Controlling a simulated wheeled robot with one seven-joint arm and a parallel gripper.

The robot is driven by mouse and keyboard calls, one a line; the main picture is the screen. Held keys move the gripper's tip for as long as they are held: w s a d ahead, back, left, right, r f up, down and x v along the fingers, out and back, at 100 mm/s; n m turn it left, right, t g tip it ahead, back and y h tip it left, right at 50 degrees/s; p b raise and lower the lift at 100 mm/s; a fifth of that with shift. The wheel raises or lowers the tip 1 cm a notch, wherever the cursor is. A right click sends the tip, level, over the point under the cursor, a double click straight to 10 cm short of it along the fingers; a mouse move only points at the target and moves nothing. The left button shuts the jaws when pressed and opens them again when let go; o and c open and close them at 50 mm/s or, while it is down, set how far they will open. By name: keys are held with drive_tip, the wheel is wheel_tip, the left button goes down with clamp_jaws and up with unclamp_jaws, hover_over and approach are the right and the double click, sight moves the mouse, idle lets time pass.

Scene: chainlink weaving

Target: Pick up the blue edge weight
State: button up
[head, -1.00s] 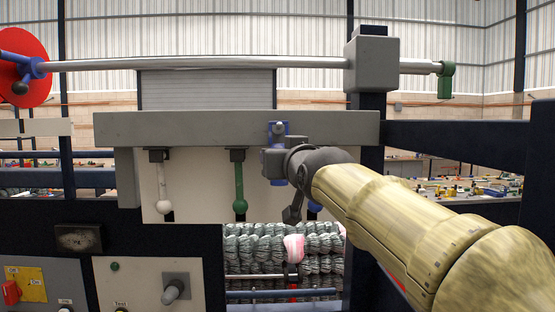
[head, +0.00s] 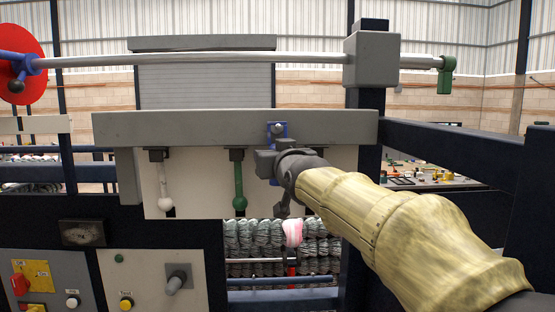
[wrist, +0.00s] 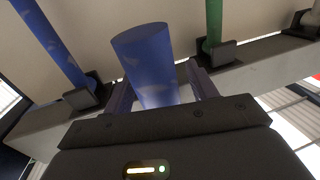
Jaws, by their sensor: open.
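The blue edge weight appears to be the blue cylinder (wrist: 145,60) with faint pale patches in the wrist view. My gripper (wrist: 162,90) is open, with one finger on each side of the cylinder's lower part. I cannot tell whether either finger touches it. In the head view my gripper (head: 268,163) is at the grey beam's lower edge, just below a blue piece (head: 277,130) with a grey knob on the beam's front. My gripper and wrist hide most of what is between the fingers there.
A green lever (head: 239,186) and a white lever (head: 164,187) hang from the grey beam (head: 190,128) to the left. A blue lever (wrist: 52,45) is beside the cylinder in the wrist view. A dark rail (head: 450,150) is at right.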

drive_tip(key=c, duration=1.2)
clamp_jaws()
drive_tip(key=shift+r, duration=0.15)
drive_tip(key=shift+r+b, duration=0.15)
drive_tip(key=shift+b, duration=0.15)
drive_tip(key=b+v, duration=1.2)
drive_tip(key=v, duration=0.5)
drive_tip(key=shift+f+b, duration=0.25)
drive_tip(key=shift+b, duration=0.1)
